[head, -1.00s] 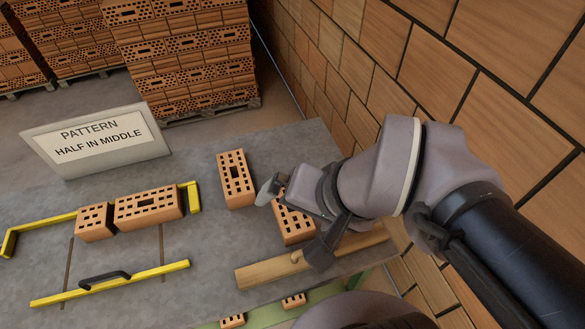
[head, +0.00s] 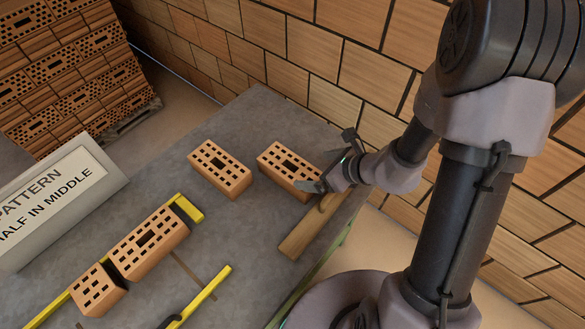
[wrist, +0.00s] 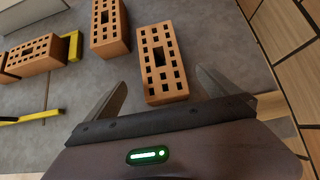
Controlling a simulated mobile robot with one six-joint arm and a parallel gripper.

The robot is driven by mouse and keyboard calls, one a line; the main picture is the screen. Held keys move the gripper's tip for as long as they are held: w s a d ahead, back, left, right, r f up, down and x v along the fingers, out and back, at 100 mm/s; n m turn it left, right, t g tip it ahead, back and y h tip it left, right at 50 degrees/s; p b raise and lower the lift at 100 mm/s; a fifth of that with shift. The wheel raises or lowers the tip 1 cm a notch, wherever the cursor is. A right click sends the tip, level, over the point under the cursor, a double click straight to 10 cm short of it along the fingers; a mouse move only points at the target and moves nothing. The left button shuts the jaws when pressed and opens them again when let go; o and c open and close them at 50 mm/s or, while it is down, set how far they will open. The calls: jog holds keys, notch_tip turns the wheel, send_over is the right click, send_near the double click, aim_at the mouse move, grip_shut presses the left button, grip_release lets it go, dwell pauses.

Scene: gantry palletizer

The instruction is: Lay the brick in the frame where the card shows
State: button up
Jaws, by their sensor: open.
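My gripper (head: 328,162) is open at the right end of a perforated orange brick (head: 290,168). In the wrist view this brick (wrist: 162,62) lies ahead, roughly between the open fingers (wrist: 161,80), not clasped. A second loose full brick (head: 220,168) lies to its left, apart from it. The yellow frame (head: 189,208) holds a half brick (head: 98,290) and a full brick (head: 148,243) in a row along its far bar. The card (head: 50,205) reads "PATTERN HALF IN MIDDLE"; its left edge is cut off in the head view.
A wooden strip (head: 310,225) lies along the table's near right edge. A brick wall (head: 340,60) rises close behind my gripper. Stacked bricks (head: 60,70) stand beyond the table. The grey tabletop (head: 245,125) is clear behind the loose bricks.

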aim_at(292, 167)
jog(key=b+x, duration=0.2)
jog(key=x, duration=0.4)
jog(key=shift+w+a+f, duration=0.15)
jog(key=shift+a+f, duration=0.05)
jog(key=shift+f, duration=0.15)
jog(key=x, duration=0.2)
jog(key=b+x, duration=0.1)
jog(key=x, duration=0.1)
jog(key=b+x, duration=0.1)
jog(key=x, duration=0.1)
jog(key=shift+w+a+r, duration=0.1)
jog(key=shift+w+r, duration=0.15)
jog(key=shift+r, duration=0.15)
jog(key=c, duration=2)
